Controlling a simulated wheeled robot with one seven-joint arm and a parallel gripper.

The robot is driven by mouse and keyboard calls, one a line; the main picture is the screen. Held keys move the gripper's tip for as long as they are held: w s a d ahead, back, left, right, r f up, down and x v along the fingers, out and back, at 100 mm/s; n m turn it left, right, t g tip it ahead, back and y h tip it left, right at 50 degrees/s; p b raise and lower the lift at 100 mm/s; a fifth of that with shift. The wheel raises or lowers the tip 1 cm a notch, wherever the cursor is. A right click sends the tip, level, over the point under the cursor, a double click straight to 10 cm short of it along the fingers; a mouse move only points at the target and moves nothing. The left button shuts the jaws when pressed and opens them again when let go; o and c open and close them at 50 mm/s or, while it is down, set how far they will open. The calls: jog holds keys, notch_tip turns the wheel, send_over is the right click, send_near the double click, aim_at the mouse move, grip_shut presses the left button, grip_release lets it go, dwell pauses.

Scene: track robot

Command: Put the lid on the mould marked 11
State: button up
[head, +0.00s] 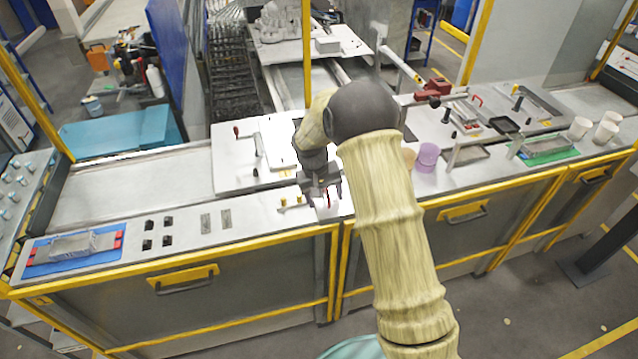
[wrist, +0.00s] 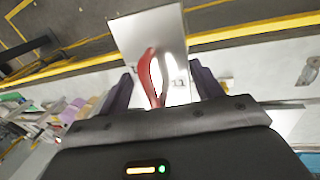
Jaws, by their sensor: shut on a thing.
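My gripper (head: 324,194) hangs over the front strip of the bench, near its middle in the head view. In the wrist view its two dark fingers (wrist: 163,88) stand either side of a red handle (wrist: 149,75), and the gripper is shut on it. The handle appears joined to a shiny flat metal plate, the lid (wrist: 128,36), which reaches out beyond the fingers. In the head view the lid is mostly lost against the pale bench. No number 11 is legible in either view, so I cannot tell which thing is the mould marked 11.
A grey ribbed block (head: 72,245) sits on a blue mat with red pieces at the far left. Several small black blocks (head: 149,225) and two grey strips (head: 226,219) lie nearer. A purple cup (head: 427,157), trays and pale cups (head: 580,128) stand to the right.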

jog(key=s+d+f+b, duration=0.3)
jog(key=f+b, duration=0.1)
jog(key=f, duration=0.4)
jog(key=s+d+f+m+b, duration=0.1)
jog(key=s+d+f+b, duration=0.2)
jog(key=f, duration=0.6)
jog(key=s+d+f+b, duration=0.3)
jog(key=f+b, duration=0.3)
jog(key=f, duration=0.3)
jog(key=shift+s+m, duration=0.4)
jog(key=shift+s, duration=0.4)
jog(key=shift+f, duration=0.1)
